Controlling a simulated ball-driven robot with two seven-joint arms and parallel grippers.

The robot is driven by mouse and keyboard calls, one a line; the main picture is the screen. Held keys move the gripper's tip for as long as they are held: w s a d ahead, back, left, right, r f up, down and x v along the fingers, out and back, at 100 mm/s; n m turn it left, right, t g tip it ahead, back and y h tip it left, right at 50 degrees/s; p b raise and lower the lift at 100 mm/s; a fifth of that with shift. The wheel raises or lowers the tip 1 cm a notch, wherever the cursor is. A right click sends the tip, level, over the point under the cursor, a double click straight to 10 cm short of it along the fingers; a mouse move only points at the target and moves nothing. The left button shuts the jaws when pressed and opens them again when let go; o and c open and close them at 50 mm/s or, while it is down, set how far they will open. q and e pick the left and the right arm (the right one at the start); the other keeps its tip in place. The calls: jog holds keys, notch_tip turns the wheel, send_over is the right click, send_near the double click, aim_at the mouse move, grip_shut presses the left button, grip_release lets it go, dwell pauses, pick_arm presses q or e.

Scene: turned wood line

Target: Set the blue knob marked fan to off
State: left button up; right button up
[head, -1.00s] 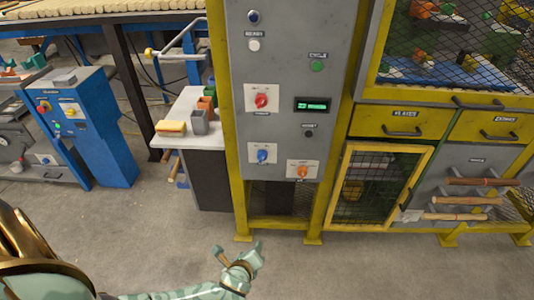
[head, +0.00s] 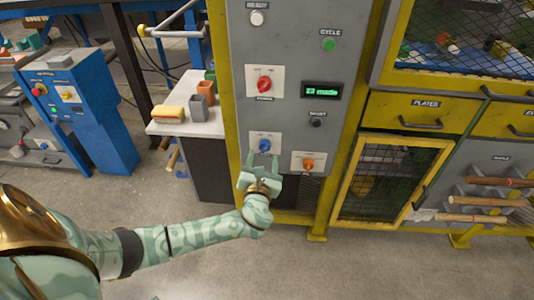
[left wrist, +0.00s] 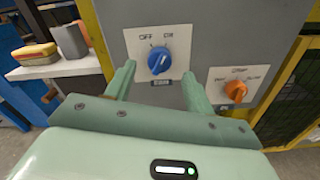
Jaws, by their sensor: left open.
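The blue knob (head: 264,145) sits on a white plate low on the grey control panel. In the left wrist view the blue knob (left wrist: 160,60) shows close up, with "OFF" at the upper left of its plate and another mark at the upper right. Its pointer appears turned toward the upper right. The label under it is too small to read. My left gripper (head: 264,160) is open just in front of the knob. In the left wrist view the fingers of my left gripper (left wrist: 155,85) stand either side below the knob, apart from it. My right gripper is not in view.
An orange knob (head: 308,164) is close on the right of the blue one. A red knob (head: 264,84) and a small display (head: 323,90) are above. A white side table (head: 188,125) with a yellow sponge and bins stands left. A yellow mesh door (head: 390,180) is right.

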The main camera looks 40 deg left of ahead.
aim_at(264, 150)
pick_arm(q)
jog(key=b+x, duration=0.1)
jog(key=x, duration=0.3)
jog(key=shift+w+a, duration=0.1)
jog(key=shift+w, duration=0.1)
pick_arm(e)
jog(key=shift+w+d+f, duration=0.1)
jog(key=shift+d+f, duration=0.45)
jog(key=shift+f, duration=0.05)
pick_arm(q)
jog(key=c, duration=1)
